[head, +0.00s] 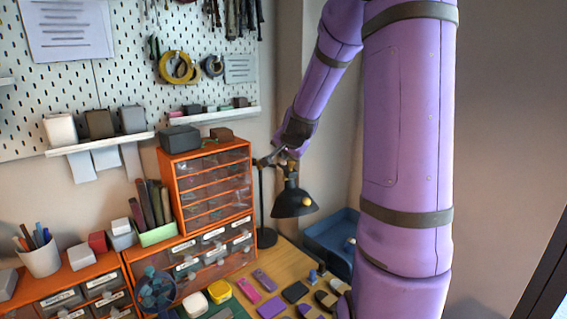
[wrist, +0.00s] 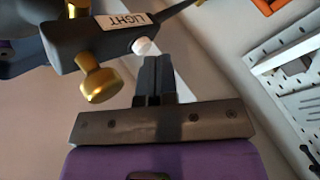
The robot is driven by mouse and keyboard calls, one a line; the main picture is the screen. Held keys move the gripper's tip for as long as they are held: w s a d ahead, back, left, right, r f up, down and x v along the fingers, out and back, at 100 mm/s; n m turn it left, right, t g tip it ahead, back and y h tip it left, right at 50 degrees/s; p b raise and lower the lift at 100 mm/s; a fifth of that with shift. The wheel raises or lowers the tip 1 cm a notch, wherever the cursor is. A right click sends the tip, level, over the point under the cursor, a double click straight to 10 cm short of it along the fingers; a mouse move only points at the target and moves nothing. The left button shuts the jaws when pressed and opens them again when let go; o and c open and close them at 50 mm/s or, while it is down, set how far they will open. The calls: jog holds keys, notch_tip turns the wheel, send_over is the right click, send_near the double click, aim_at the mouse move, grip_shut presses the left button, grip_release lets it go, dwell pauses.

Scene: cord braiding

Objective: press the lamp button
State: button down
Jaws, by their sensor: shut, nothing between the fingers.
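The black desk lamp (head: 293,203) stands beside the orange drawer cabinet in the head view, its shade hanging over the table. In the wrist view the dark lamp head (wrist: 90,42) carries a label reading LIGHT (wrist: 125,21) and brass knobs (wrist: 101,82). The round white button (wrist: 145,46) sits at the end of the lamp head, near the label. My gripper (wrist: 157,58) is shut and empty, its fingertips right by the button. I cannot tell whether they touch it. In the head view my gripper (head: 270,157) is small at the top of the lamp.
The orange drawer cabinet (head: 247,150) stands close left of the lamp. A pegboard (head: 110,85) with tools and shelves covers the wall behind. A blue tray (head: 335,238) and several small flat items lie on the wooden table below. My arm hides much of the right side.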

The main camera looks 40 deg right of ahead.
jog(key=shift+r, duration=0.3)
jog(key=shift+r, duration=3.05)
